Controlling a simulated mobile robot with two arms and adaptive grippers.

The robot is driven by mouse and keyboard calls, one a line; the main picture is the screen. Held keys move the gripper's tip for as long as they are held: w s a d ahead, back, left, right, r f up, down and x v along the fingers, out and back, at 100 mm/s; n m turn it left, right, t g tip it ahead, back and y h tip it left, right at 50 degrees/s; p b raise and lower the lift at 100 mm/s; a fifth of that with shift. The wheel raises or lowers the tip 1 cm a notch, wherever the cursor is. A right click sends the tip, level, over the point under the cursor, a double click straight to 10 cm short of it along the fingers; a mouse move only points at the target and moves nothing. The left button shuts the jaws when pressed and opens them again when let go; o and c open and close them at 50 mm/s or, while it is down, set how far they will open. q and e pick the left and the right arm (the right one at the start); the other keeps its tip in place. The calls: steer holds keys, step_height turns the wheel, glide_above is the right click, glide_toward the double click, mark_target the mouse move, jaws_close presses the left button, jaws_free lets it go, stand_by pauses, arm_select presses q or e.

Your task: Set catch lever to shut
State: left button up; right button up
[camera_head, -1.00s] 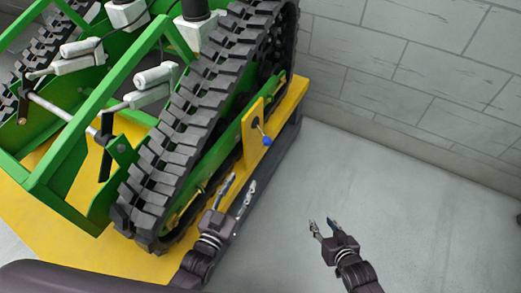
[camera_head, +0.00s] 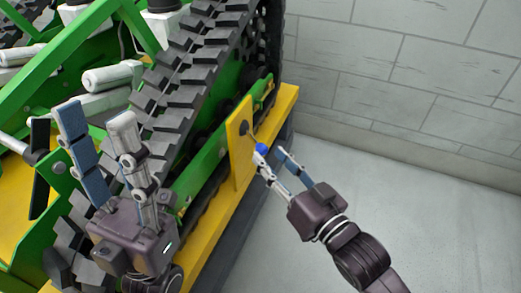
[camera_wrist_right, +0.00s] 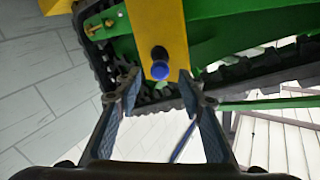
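The catch lever is a thin rod with a blue knob (camera_head: 261,149), mounted on a yellow upright plate (camera_head: 240,145) beside the green track frame. My right gripper (camera_head: 277,163) is open, with its fingertips close to the knob in the head view. In the right wrist view the blue knob (camera_wrist_right: 160,70) shows between and just beyond the two spread fingers (camera_wrist_right: 160,88), in front of the yellow plate (camera_wrist_right: 158,25). Contact cannot be told. My left gripper (camera_head: 95,125) is open and empty, raised in front of the black track at the left.
The black rubber track (camera_head: 190,75) and green frame (camera_head: 213,150) of the carrier fill the left side. A yellow base (camera_head: 272,125) runs along the floor edge. A grey block wall (camera_head: 400,70) stands behind. The grey floor (camera_head: 440,220) at right is clear.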

mark_target(265, 152)
steer(key=shift+b+x, duration=0.6)
steer(key=shift+x, duration=1.9)
jaws_close()
